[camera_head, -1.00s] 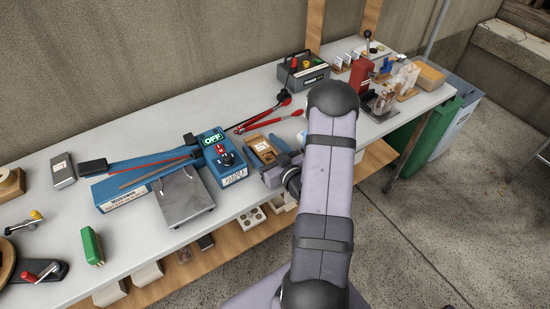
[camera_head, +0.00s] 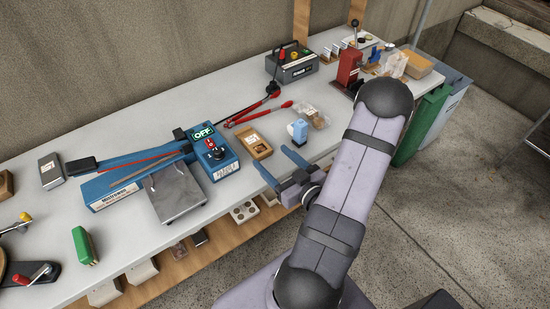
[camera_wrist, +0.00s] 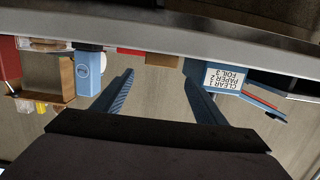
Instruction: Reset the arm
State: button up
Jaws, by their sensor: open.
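My gripper (camera_head: 271,158) is open and empty. Its two blue fingers show at the front edge of the white table (camera_head: 120,245), pointing up and left toward a small wooden box (camera_head: 257,146). I cannot tell how high above the table they are. In the wrist view the fingers (camera_wrist: 159,78) stand wide apart with nothing between them. My arm reaches in from the lower right of the head view.
Near the gripper are a blue sealing machine (camera_head: 213,158), a small light-blue item (camera_head: 298,130), a clear bag (camera_head: 316,117) and red-handled pliers (camera_head: 262,113). A grey toolbox-like case (camera_head: 292,66) and red press (camera_head: 348,70) stand farther back. Floor at right is open.

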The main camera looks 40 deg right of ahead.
dwell(0.4)
jog(key=w+a+r+n+g+y+p, duration=0.25)
jog(key=w+a+r+g+p, duration=0.2)
jog(key=r+p, duration=0.5)
jog(key=s+a+m+g+h+b, duration=0.2)
jog(key=s+a+m+g+h, duration=0.1)
jog(key=s+a+g, duration=1.15)
notch_tip(320, 180, down, 16)
jog(key=s+d+t+b, duration=0.1)
jog(key=t+b, duration=0.1)
jog(key=b, duration=1.3)
jog(key=shift+s+d+t+b, duration=0.25)
jog(key=shift+s+t+b, duration=0.05)
jog(key=shift+t+b, duration=0.1)
jog(key=shift+n+y, duration=0.25)
